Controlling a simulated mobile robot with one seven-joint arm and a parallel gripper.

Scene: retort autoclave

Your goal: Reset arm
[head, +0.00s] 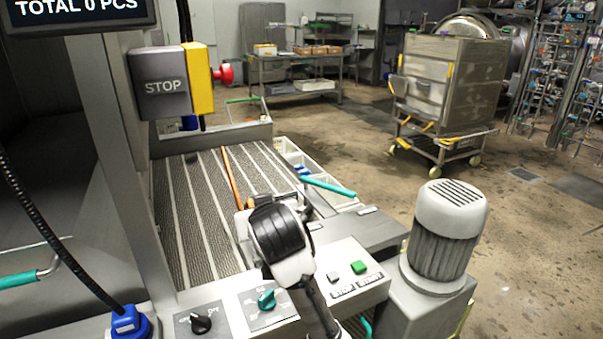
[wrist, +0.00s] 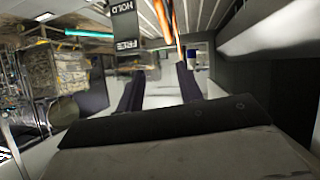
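My arm (head: 280,235) reaches over the near right corner of the ribbed conveyor, beside the control panel. In the wrist view my gripper (wrist: 158,88) shows two dark fingers set apart with a clear gap between them. Nothing is held between them. In the head view my own arm link mostly hides the gripper, so its fingers are not clear there.
The ribbed conveyor (head: 192,215) carries an orange bar (head: 232,178). A panel has a green button (head: 358,267) and knobs (head: 201,324). A STOP box (head: 172,84) hangs above left. A motor (head: 447,225) stands right. A steel cart (head: 447,85) stands behind; floor between is clear.

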